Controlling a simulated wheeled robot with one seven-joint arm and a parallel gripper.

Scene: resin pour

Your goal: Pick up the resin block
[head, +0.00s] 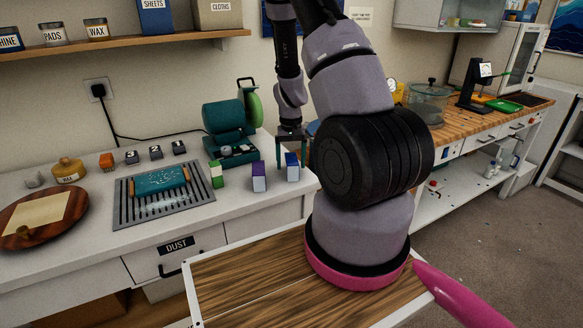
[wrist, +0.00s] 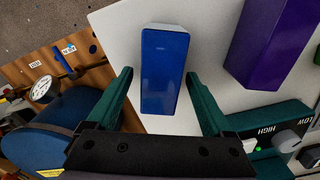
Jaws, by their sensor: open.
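Three small upright blocks stand on the white bench: a blue one (head: 292,168), a purple one (head: 259,178) and a green-and-white one (head: 216,175). The frames do not show which is called the resin block. My gripper (head: 291,161) is open above the blue block, with its teal fingers pointing down. In the wrist view the blue block (wrist: 164,75) shows between the spread fingertips (wrist: 158,74), with a gap on each side. The purple block (wrist: 270,45) lies outside the fingers at upper right.
A teal machine (head: 230,130) stands behind the blocks; its HIGH/LOW panel (wrist: 265,130) is near my right finger. A grey slatted tray (head: 135,213) with a teal piece (head: 158,181) lies left. A wooden counter (head: 450,122) extends to the right.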

